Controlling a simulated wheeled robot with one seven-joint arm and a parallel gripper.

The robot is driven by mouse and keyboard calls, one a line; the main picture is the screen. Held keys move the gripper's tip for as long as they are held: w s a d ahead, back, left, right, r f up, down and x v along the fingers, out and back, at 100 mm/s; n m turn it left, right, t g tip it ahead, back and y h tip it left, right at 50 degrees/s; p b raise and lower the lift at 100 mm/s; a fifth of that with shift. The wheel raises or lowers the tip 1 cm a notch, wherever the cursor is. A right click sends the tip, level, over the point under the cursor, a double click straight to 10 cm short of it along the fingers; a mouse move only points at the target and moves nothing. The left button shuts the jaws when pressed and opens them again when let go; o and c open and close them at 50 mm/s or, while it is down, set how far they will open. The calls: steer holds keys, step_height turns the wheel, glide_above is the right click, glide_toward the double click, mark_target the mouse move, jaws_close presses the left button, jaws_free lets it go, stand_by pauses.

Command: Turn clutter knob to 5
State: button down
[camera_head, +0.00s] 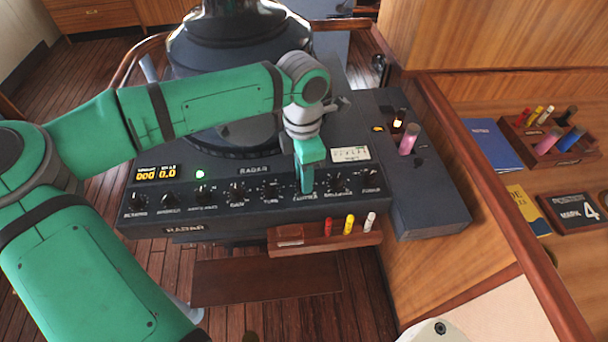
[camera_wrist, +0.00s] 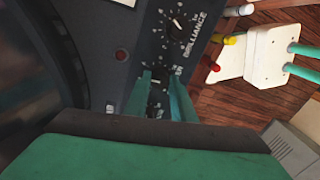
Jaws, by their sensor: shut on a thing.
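The radar console (camera_head: 225,200) has a row of black knobs along its front panel. The clutter knob (camera_wrist: 156,84) sits between my fingertips in the wrist view; its pointer and most of its dial are too small or hidden to read. My gripper (camera_head: 306,188) points down at the panel and is shut on the clutter knob. The gripper's two green fingers (camera_wrist: 160,90) also show in the wrist view, one on each side of the knob. In the head view the gripper covers the knob itself, with the word CLUTTER partly visible below it.
The brilliance knob (camera_head: 335,187) is just right of my gripper. A small wooden rack (camera_head: 300,242) with red, yellow and white pegs hangs below the panel. A side box (camera_head: 425,190) with a pink cylinder (camera_head: 409,139) stands right. A wooden rail (camera_head: 480,170) borders the desk.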

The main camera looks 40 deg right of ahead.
steer(key=shift+d+r, duration=0.1)
stand_by(0.5)
steer(key=c, duration=1.5)
jaws_free()
steer(key=r, duration=1)
steer(key=shift+w+r, duration=0.2)
steer(key=shift+r, duration=0.2)
steer(key=shift+s+d, duration=0.1)
